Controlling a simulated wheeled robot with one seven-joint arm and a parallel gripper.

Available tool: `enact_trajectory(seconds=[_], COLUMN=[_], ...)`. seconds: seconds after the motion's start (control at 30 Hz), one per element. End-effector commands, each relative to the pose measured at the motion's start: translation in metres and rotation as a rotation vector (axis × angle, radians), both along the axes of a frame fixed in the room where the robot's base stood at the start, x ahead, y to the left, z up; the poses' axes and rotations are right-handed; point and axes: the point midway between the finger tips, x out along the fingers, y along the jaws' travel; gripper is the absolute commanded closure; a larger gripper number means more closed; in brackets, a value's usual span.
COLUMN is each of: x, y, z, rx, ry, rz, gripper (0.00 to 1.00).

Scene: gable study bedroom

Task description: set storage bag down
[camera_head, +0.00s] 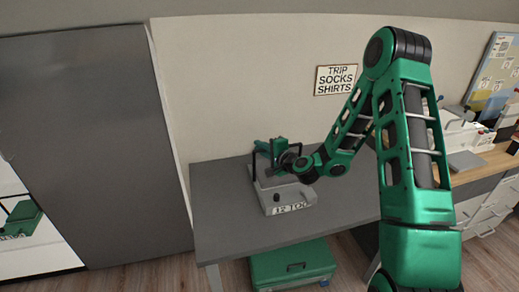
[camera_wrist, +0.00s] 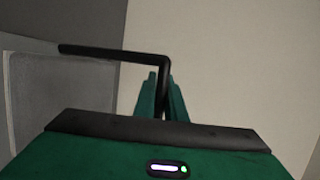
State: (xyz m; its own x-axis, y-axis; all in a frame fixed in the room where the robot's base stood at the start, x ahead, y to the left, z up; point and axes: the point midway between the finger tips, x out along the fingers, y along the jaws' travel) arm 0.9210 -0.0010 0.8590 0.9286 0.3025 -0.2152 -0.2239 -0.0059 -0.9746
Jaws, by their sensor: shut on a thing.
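The storage bag (camera_head: 288,199) is a light grey box-shaped piece with a black handle and a label partly reading "12 TOO". It is at the grey table (camera_head: 225,215), upright, near the table's middle. I cannot tell whether its base touches the top or hangs slightly above it. My gripper (camera_head: 268,150) is over the bag, shut on its black handle. In the wrist view the black handle (camera_wrist: 115,51) runs in between the two green fingers (camera_wrist: 161,95). My gripper hides part of the bag's top.
A green case (camera_head: 292,266) stands on the floor under the table. A sign (camera_head: 336,79) hangs on the wall behind. A wooden desk (camera_head: 490,160) with white items joins at the right. A large grey panel (camera_head: 95,150) stands at the left. The table's front left is clear.

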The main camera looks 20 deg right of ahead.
Motion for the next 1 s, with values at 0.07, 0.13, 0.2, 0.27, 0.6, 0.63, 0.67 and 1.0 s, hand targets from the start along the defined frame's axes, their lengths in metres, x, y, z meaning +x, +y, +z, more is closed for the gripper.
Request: enact_trajectory(seconds=[0.07, 0.13, 0.2, 0.27, 0.6, 0.63, 0.67, 1.0], x=[0.0, 0.0, 0.0, 0.0, -0.009, -0.013, -0.017, -0.08], y=[0.0, 0.0, 0.0, 0.0, -0.004, -0.005, -0.007, -0.028], z=[0.001, 0.0, 0.0, 0.0, 0.002, 0.003, 0.003, 0.018], rx=[-0.001, 0.0, 0.0, 0.0, 0.001, 0.002, 0.002, 0.004], ry=[-0.001, 0.001, 0.001, 0.001, 0.003, 0.003, 0.003, 0.005], rz=[0.0, 0.0, 0.0, 0.0, -0.001, -0.001, -0.002, -0.005], gripper=[1.0, 0.75, 0.71, 0.71, 0.71, 0.71, 0.71, 0.71])
